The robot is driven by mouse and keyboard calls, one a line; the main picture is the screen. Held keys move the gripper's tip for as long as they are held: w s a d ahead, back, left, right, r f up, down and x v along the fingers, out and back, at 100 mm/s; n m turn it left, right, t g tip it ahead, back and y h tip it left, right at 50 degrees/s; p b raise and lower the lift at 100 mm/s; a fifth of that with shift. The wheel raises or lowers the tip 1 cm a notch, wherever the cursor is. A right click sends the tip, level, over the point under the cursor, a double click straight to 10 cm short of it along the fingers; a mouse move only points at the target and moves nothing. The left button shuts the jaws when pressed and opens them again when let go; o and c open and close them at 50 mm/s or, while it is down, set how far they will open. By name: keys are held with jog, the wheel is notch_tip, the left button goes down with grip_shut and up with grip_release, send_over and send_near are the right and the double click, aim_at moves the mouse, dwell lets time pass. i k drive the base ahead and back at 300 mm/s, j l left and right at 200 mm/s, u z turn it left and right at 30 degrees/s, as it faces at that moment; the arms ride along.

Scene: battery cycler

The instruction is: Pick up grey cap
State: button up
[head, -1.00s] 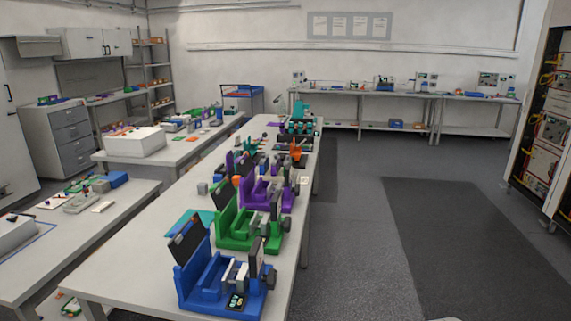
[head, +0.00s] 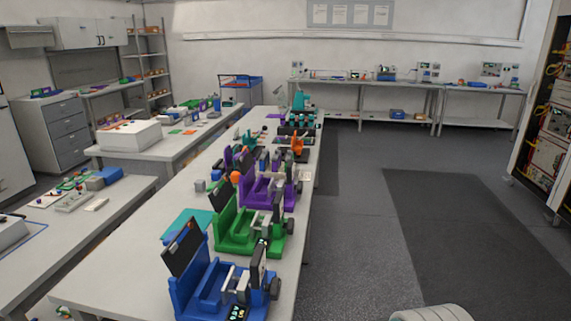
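I cannot single out a grey cap for certain at this size. A small grey block (head: 200,185) stands on the long centre table, left of the fixtures. Grey and dark round parts also sit on the right sides of the blue fixture (head: 205,290), the green fixture (head: 232,235) and the purple fixture (head: 262,190). My gripper is not in view. A pale rounded piece (head: 433,313), apparently part of my own body, shows at the bottom edge, right of the centre table.
The long centre table (head: 135,265) holds the row of fixtures. A side table (head: 80,215) stands left, with a white box (head: 128,135) on another table behind. The floor (head: 360,240) right of the centre table is open. An equipment rack (head: 555,125) stands far right.

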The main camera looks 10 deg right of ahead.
aim_at(265, 152)
jog(key=i+l+z, duration=0.1)
jog(key=l, duration=0.25)
jog(key=i+l, duration=0.15)
jog(key=l, duration=0.15)
jog(key=i+l+z, duration=0.15)
jog(key=i+l, duration=0.25)
jog(key=i+l+z, duration=0.15)
jog(key=i+l, duration=0.2)
jog(key=i, duration=0.15)
jog(key=i+l+z, duration=0.15)
jog(key=i, duration=0.35)
jog(key=i+u, duration=0.2)
jog(key=i, duration=0.25)
jog(key=i+l+u, duration=0.2)
jog(key=i, duration=0.2)
jog(key=i+l+u, duration=0.15)
jog(key=i, duration=0.3)
jog(key=i+u, duration=0.2)
jog(key=u, duration=0.2)
jog(key=i+u, duration=0.2)
jog(key=u, duration=0.2)
jog(key=i+u, duration=0.2)
jog(key=u, duration=0.15)
jog(key=i+l+u, duration=0.1)
jog(key=u, duration=0.3)
jog(key=i+l+u, duration=0.1)
jog(key=i+u, duration=0.25)
jog(key=u, duration=0.15)
jog(key=i+l+u, duration=0.3)
jog(key=u, duration=0.15)
